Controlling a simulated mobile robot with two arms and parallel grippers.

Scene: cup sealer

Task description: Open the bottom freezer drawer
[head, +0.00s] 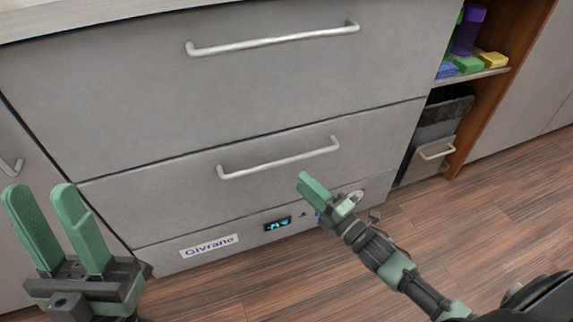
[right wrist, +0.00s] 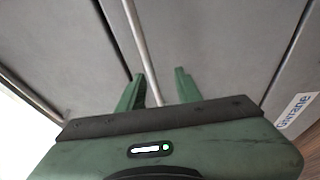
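The bottom freezer drawer (head: 180,198) is a grey panel, closed flush below a larger upper drawer (head: 130,85). Its silver bar handle (head: 275,163) runs across the middle of its front. My right gripper (head: 310,185) is close to the right part of this handle. In the right wrist view the gripper (right wrist: 158,88) is open, and the handle bar (right wrist: 143,50) passes between its two green fingers. I cannot tell whether they touch it. My left gripper (head: 48,222) is open and empty at the lower left, in front of the cabinets.
At the right, an open shelf (head: 470,76) holds coloured items above a grey bin (head: 436,128). The wooden floor (head: 500,215) in front is clear.

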